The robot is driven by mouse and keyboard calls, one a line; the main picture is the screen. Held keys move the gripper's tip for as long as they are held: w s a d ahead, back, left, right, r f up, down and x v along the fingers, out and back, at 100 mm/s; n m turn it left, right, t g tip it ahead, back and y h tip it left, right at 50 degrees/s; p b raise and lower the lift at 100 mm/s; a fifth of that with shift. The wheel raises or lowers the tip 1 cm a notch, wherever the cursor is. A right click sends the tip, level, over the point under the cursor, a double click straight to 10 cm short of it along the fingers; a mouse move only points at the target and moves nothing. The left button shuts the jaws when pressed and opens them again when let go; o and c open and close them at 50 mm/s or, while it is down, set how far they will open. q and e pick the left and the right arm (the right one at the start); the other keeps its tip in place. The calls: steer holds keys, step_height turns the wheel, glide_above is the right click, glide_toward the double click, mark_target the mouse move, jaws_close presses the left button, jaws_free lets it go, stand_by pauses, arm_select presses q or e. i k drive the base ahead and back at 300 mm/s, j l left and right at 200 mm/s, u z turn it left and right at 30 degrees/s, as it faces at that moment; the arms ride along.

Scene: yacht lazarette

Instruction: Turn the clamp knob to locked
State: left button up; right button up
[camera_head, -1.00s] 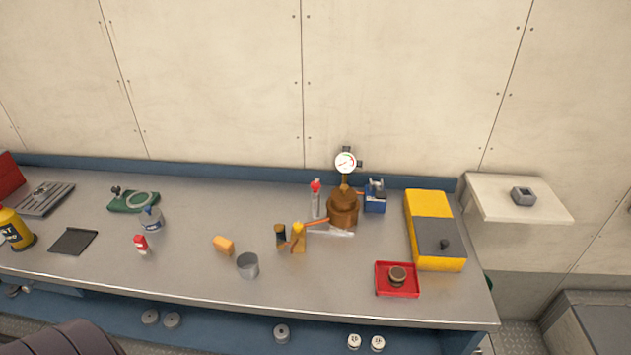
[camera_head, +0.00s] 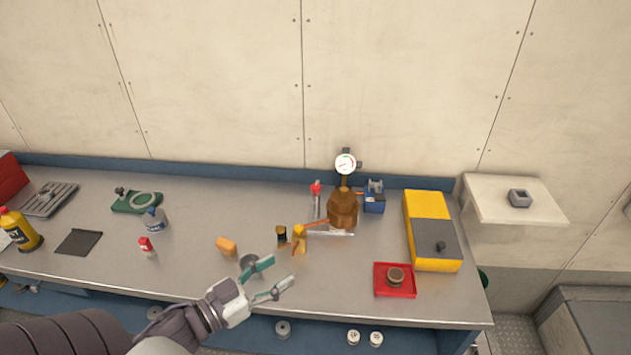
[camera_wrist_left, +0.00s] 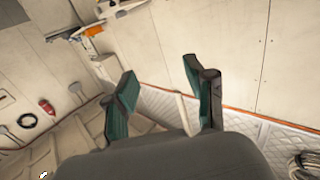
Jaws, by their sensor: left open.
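No part is plainly marked as the clamp knob. A green fixture (camera_head: 136,201) with a pale ring and a small dark knob (camera_head: 119,191) stands at the back left of the bench. A yellow and grey box (camera_head: 428,218) at the right also carries a dark knob (camera_head: 441,246). I cannot tell which is the clamp knob, or its setting. My left gripper (camera_head: 280,271) is open and empty above the bench's front edge, right of the green fixture and left of the box. Its open fingers (camera_wrist_left: 167,78) also show in the left wrist view. My right gripper is not in view.
A grey cup (camera_head: 248,263) is partly hidden behind my left gripper. An orange block (camera_head: 226,246), a brown pot with a gauge (camera_head: 342,209) and a red tray (camera_head: 394,291) stand on the bench (camera_head: 190,250). The bench is clear between the white-red bottle (camera_head: 147,246) and orange block.

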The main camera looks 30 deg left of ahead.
mark_target(316, 187)
steer(key=i+j, duration=0.75)
steer(key=j, duration=0.1)
